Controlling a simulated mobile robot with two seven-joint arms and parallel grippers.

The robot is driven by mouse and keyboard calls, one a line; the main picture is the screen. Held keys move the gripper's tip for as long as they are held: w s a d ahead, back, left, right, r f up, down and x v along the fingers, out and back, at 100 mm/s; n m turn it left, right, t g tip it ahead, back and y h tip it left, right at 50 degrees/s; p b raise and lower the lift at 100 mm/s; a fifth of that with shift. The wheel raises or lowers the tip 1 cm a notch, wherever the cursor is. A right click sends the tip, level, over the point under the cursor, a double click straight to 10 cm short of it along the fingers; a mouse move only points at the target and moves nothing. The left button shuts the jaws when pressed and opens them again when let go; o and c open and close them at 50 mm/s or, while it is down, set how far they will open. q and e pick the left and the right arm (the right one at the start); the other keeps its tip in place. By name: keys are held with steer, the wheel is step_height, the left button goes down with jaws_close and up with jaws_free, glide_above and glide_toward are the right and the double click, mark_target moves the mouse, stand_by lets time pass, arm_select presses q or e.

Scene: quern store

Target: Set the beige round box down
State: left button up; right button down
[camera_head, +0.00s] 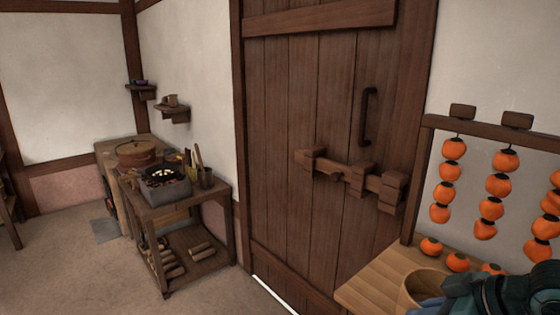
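The beige round box (412,288) is at the bottom right of the head view, in front of the wooden bench top. Its rounded rim shows, and its lower part is cut off by the frame's bottom edge. My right gripper (430,303), with blue fingers, is at the box and appears shut on its near side. The fingertips are partly hidden, and I cannot see whether the box touches the bench. My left gripper is not in view.
The wooden bench top (375,286) has bare room left of the box. Orange persimmons (431,247) lie behind it, and strings of persimmons (490,208) hang from a rack. A barred door (290,130) stands left. A low table (205,190) holds a brazier (167,184).

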steer(key=s+a+f+m+t+h+p, duration=0.1)
steer(key=s+a+f+m+t+h, duration=0.1)
steer(key=m+h, duration=0.4)
step_height(320, 180, down, 3)
steer(key=shift+s+a+r+m, duration=0.15)
steer(key=shift+s+a+m, duration=0.3)
steer(key=shift+a+m, duration=0.6)
steer(key=shift+w, duration=0.1)
